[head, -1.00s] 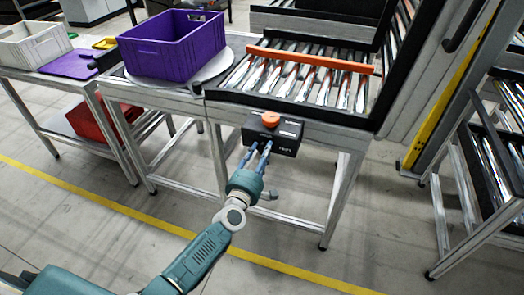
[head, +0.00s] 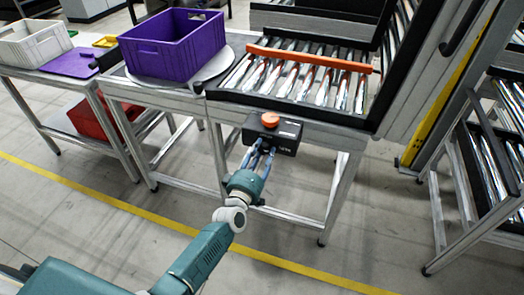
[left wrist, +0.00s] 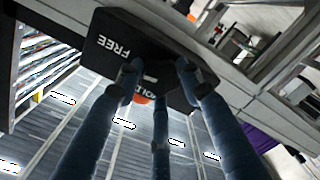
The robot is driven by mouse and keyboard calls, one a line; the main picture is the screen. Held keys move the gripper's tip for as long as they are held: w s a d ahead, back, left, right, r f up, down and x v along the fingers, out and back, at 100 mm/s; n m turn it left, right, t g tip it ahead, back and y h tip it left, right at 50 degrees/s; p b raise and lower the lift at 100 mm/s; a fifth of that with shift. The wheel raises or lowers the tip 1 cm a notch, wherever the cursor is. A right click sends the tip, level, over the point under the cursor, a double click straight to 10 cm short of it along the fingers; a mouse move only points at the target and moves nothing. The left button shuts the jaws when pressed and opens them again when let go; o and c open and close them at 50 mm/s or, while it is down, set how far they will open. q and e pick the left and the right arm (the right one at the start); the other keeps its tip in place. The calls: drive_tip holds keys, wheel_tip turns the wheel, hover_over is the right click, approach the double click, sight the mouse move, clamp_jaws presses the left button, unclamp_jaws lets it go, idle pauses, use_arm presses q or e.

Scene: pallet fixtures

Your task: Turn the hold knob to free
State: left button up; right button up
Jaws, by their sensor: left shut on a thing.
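My left gripper (head: 259,149) reaches up to the box from the front. In the left wrist view, the black box (left wrist: 112,62) carries the words FREE and HOLD, seen upside down. My right gripper is not in view.
A roller table (head: 225,98) with an orange bar (head: 310,58) stands above the box. A purple crate (head: 172,50) rests on a round plate to the left. A yellow-edged frame (head: 432,120) stands at right. The floor in front is clear.

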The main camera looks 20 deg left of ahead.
use_arm(q)
drive_tip(key=shift+d+f+m, duration=0.1)
drive_tip(key=shift+m, duration=1)
drive_tip(key=o, duration=1.2)
drive_tip(key=shift+c, duration=0.2)
drive_tip(key=s, duration=1.2)
drive_tip(key=shift+a, duration=0.25)
